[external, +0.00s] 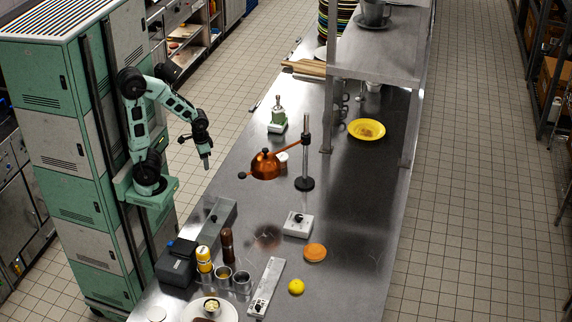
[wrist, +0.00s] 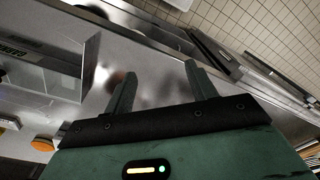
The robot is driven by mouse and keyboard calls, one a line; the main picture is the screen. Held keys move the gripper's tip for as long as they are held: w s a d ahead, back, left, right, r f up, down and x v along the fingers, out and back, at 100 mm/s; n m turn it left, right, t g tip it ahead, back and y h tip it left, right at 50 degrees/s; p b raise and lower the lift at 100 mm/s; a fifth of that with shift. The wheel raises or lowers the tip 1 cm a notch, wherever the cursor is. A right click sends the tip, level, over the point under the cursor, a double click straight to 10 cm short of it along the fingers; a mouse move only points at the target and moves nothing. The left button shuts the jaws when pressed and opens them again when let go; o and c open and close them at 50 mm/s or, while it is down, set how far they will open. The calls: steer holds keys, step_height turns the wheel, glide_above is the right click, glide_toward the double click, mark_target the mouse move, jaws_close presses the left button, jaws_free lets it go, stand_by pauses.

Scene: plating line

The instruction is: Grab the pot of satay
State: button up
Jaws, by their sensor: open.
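I cannot tell for certain which thing is the pot of satay. Two small metal pots stand side by side near the front of the steel counter: a left pot (external: 224,272) with something brownish-yellow in it, and a right pot (external: 242,283) whose contents are too small to make out. My gripper (external: 207,163) hangs pointing down by the counter's left edge, well behind and apart from these pots. In the wrist view my gripper (wrist: 160,69) has its two fingers spread, with nothing between them. I cannot make out either pot in that view.
A yellow bottle (external: 204,259) and a brown mill (external: 227,244) stand close behind the pots. A dark box (external: 177,263) is to their left. A plate (external: 228,312) with a small bowl is in front. A copper lamp (external: 266,167) on a stand rises mid-counter.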

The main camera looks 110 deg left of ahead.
steer(key=o, duration=0.4)
